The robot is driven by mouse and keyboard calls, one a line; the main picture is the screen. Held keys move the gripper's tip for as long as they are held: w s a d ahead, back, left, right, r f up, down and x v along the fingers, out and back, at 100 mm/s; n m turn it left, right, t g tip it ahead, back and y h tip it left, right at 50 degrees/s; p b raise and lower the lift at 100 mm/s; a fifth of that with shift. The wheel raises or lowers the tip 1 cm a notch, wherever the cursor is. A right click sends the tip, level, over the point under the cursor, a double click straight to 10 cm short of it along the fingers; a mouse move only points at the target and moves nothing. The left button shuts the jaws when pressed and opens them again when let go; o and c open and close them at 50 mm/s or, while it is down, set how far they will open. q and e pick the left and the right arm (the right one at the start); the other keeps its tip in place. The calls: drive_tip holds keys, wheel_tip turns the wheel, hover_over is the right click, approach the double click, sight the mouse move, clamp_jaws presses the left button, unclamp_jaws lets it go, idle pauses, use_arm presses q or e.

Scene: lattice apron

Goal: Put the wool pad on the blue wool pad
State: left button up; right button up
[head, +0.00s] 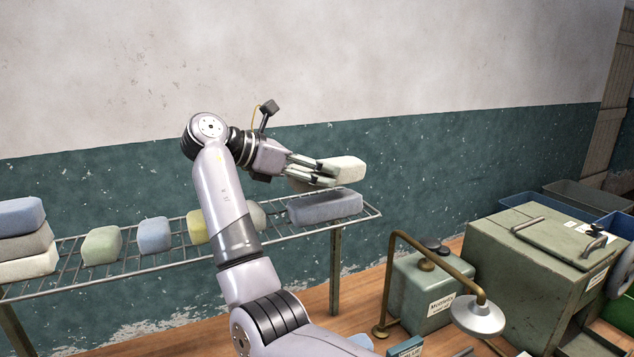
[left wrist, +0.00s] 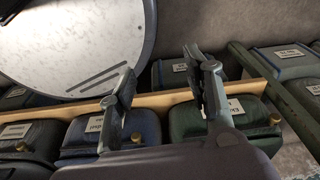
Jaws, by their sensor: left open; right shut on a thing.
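A cream wool pad (head: 347,167) is in my right gripper (head: 328,174), which is shut on it. The pad is held over the right end of a wire rack. A blue-grey wool pad (head: 326,208) lies on the rack directly below it, with a small gap seeming to show between the two. The gripper's fingers cover part of the held pad's near side. My left gripper (left wrist: 160,72) shows only in the left wrist view; its two fingers are apart with nothing between them.
The wire rack (head: 268,234) also carries a stack of blue, grey and cream pads (head: 22,240), a green block (head: 101,245), a blue block (head: 154,235) and a yellow block (head: 196,227). A lamp (head: 478,315) and green metal box (head: 540,245) stand right. Labelled containers (left wrist: 105,135) lie below my left gripper.

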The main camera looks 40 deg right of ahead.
wheel_tip(320, 180, down, 3)
drive_tip(key=shift+w+r, duration=0.1)
drive_tip(key=shift+r, duration=0.05)
use_arm(q)
drive_tip(key=shift+s+r, duration=0.25)
drive_tip(key=shift+s, duration=0.9)
use_arm(e)
drive_tip(key=shift+f, duration=0.4)
use_arm(q)
drive_tip(key=shift+r+p, duration=0.1)
drive_tip(key=shift+p, duration=0.2)
use_arm(e)
drive_tip(key=o, duration=0.7)
drive_tip(key=shift+f, duration=0.1)
drive_tip(key=o, duration=0.4)
use_arm(q)
drive_tip(key=shift+w, duration=0.35)
